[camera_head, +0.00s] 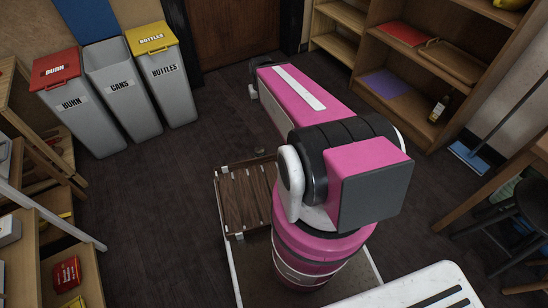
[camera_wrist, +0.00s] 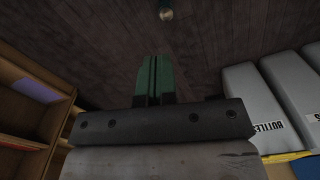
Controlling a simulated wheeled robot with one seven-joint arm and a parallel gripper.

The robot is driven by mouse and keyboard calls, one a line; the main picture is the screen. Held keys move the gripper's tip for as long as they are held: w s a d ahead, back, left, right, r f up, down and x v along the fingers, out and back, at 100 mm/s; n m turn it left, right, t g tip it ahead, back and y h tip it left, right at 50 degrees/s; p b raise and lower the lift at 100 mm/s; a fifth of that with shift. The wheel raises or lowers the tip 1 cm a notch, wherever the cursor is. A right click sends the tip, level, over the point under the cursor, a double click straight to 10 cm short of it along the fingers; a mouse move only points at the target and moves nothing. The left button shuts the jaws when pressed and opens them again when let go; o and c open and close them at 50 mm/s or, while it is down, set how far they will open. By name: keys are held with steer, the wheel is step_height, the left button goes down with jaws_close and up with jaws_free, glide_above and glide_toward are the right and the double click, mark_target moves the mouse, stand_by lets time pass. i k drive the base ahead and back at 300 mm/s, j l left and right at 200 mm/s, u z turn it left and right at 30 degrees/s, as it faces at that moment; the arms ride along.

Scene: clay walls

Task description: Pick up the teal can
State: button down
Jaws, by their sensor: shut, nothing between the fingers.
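I cannot make out a teal can in either view. My gripper (camera_wrist: 154,75) has green fingers, pressed together with nothing between them. In the head view my pink arm hides most of the gripper. In the wrist view a small round, pale-topped object (camera_wrist: 166,14) lies beyond the fingertips at the top edge, apart from them. It is too small and dim to identify.
A red-lidded bin (camera_head: 75,105), an open CANS bin (camera_head: 122,90) and a yellow-lidded BOTTLES bin (camera_head: 163,75) stand at the back left. A wooden shelf (camera_head: 372,50) with a bottle (camera_head: 439,108) stands right. Dark floor (camera_head: 150,190) between is mostly clear.

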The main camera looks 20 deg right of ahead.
mark_target(259, 152)
steer(key=k+l, duration=0.45)
steer(key=l, duration=0.25)
steer(key=k+l, duration=0.25)
steer(key=l, duration=0.15)
